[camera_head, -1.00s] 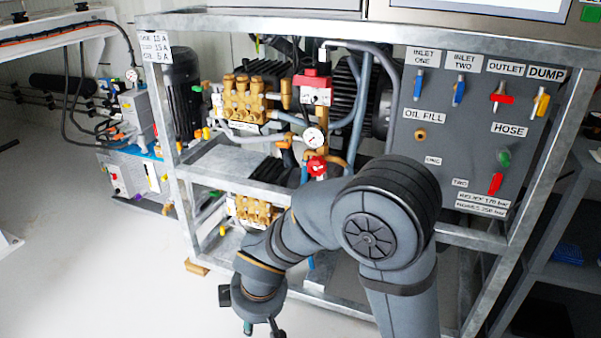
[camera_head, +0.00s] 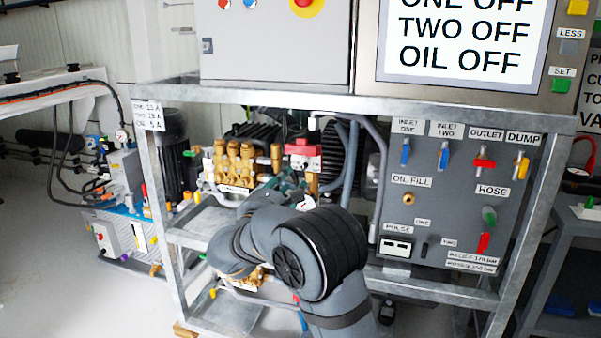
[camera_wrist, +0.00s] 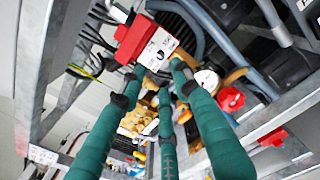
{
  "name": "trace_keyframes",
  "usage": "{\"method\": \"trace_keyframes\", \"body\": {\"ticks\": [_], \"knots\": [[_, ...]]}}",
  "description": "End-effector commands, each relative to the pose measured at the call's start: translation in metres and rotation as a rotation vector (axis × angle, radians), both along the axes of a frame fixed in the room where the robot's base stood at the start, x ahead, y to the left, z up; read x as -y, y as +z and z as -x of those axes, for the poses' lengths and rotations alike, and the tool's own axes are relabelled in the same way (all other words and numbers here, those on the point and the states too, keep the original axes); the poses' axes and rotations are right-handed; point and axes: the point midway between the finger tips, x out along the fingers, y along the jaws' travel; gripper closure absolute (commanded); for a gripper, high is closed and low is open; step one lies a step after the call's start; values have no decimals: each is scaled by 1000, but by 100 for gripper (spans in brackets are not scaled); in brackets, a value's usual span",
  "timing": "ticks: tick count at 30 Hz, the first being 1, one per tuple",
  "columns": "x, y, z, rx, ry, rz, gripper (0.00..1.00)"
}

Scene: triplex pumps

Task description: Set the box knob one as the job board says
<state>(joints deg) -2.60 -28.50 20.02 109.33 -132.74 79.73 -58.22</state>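A grey box (camera_head: 275,50) stands on top of the frame, cut off by the top edge of the head view. A red round part (camera_head: 225,3) and a blue one (camera_head: 250,4) show on it beside a red button (camera_head: 302,3) on yellow; I cannot tell which is knob one. A screen (camera_head: 465,40) reads "ONE OFF", "TWO OFF", "OIL OFF". My gripper (camera_head: 290,188) is low inside the frame, near the brass pump. In the wrist view its green fingers (camera_wrist: 152,85) are spread and empty.
The frame's top rail (camera_head: 330,103) runs between my gripper and the grey box. A red-capped block (camera_wrist: 150,40) and a red valve handle (camera_wrist: 231,99) are close to my fingers. A valve panel (camera_head: 450,210) stands right. Open floor lies at front left.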

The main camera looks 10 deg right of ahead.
Motion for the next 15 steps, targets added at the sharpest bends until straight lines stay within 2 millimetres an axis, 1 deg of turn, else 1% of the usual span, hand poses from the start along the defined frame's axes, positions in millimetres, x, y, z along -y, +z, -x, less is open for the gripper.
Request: {"method": "trace_keyframes", "body": {"ticks": [3, 9, 15], "knots": [[13, -2, -19, 1, -5, -2, 68], [31, -1, -51, 1, -4, -3, 68], [41, -1, -71, 1, -1, -4, 68]]}}
